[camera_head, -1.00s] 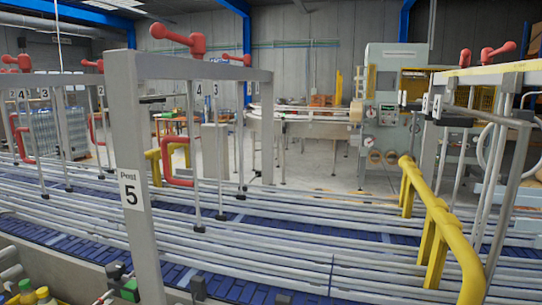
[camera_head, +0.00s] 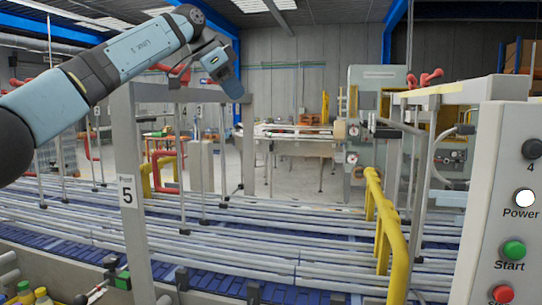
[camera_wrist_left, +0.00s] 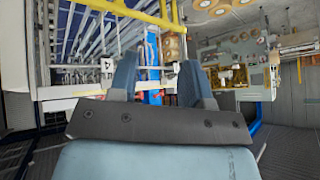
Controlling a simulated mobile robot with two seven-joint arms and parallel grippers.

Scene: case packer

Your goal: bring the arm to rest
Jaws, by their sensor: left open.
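My left arm comes in from the left, raised in front of the grey post 5 frame. My left gripper (camera_head: 232,88) is at the top centre-left of the head view, angled downward. In the left wrist view its two blue-grey fingers (camera_wrist_left: 160,80) stand apart with nothing held between them. It appears clear of the frame's top bar, though the exact gap cannot be told. My right gripper is not in view.
A grey control panel (camera_head: 485,215) with Power and Start buttons stands close at right. A yellow rail (camera_head: 392,250) and the post 5 frame (camera_head: 128,150) rise by the blue roller conveyor (camera_head: 240,228).

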